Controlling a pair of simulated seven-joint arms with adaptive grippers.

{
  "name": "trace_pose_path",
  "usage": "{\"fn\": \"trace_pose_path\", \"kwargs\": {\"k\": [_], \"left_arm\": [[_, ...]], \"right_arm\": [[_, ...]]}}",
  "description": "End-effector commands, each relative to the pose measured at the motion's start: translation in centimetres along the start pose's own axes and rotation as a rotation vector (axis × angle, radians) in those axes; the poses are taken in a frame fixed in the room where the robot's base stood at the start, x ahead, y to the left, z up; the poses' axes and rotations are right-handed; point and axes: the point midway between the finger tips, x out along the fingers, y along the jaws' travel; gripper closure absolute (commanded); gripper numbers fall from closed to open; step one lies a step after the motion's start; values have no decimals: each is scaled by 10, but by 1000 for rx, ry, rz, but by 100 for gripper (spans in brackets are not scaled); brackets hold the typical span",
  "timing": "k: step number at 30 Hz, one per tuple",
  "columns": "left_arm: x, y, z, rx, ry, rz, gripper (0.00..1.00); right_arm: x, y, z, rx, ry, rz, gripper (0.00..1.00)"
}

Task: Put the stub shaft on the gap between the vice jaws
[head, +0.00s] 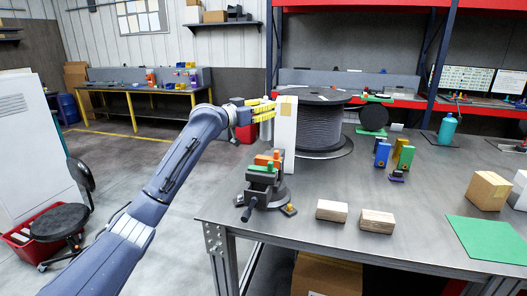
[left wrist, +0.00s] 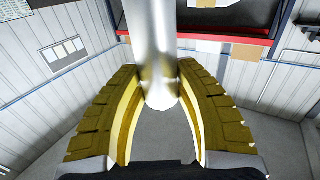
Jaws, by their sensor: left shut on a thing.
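My left gripper (head: 268,110), with yellow fingers, is above the bench, up and slightly behind the vice. It is shut on the stub shaft, a smooth silver cylinder (left wrist: 156,45) between the curved fingers in the left wrist view. In the head view, the shaft (head: 266,130) hangs below the fingers, roughly upright and clear of the vice. The dark vice (head: 265,190) stands at the bench's left corner, with orange and green pieces at its top. The gap between its jaws is hard to make out. My right gripper is not in view.
A tall white box (head: 285,130) stands right behind the vice, close to the gripper. A large dark cable spool (head: 320,128) is behind it. Two wooden blocks (head: 332,211) lie to the vice's right.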

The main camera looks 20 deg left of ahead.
Motion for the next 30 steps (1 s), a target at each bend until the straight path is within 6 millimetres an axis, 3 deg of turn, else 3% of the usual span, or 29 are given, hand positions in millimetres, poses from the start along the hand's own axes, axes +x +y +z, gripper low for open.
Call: {"fn": "trace_pose_path", "kwargs": {"k": [6, 12, 23, 30], "left_arm": [[0, 0, 47, -4, 2, 1, 100], [0, 0, 79, -3, 3, 0, 100], [0, 0, 102, 0, 3, 0, 100], [0, 0, 130, -2, 3, 0, 100]], "right_arm": [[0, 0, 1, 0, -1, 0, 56], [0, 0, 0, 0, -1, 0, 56], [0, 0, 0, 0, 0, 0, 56], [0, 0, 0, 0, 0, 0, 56]]}}
